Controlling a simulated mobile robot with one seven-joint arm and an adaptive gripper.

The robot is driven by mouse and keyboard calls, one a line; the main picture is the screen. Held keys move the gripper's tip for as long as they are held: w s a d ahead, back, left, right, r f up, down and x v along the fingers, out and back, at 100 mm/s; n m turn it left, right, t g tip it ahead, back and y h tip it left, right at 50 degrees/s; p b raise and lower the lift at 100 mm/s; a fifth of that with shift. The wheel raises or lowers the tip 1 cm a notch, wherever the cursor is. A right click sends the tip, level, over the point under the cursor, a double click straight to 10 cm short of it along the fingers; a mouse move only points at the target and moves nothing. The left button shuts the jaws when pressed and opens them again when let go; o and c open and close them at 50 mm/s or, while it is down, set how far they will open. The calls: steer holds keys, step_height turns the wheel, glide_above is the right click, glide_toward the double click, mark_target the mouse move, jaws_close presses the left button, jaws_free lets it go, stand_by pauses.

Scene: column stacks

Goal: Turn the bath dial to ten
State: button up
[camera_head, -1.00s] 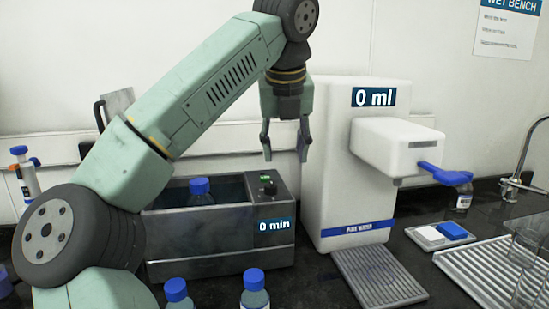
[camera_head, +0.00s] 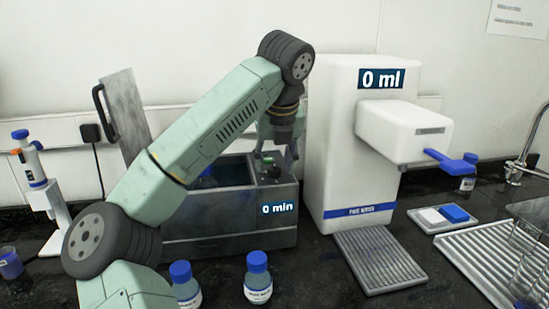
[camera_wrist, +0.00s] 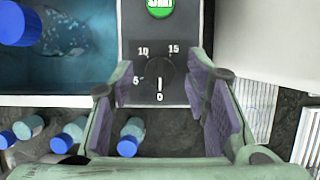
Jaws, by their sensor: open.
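The bath (camera_head: 225,237) is a dark grey box with water in it and a display reading "0 min". Its black dial (camera_wrist: 159,76) sits on the top panel at the right, with marks 0, 5, 10 and 15 around it. The dial's white pointer line is at 0. A green button (camera_wrist: 160,7) lies behind the dial. My gripper (camera_head: 275,163) is above the panel, pointing down. In the wrist view its fingers (camera_wrist: 173,108) are open and empty, with the dial seen between and just beyond them. Whether they touch the dial cannot be told.
A blue-capped bottle (camera_wrist: 15,22) stands in the bath water. The white water dispenser (camera_head: 345,150), reading "0 ml", stands close on the right. Blue-capped bottles (camera_head: 258,280) stand in front. The raised lid (camera_head: 126,115) is at the back left.

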steer(key=shift+f, duration=0.1)
steer(key=shift+c, duration=0.4)
jaws_close()
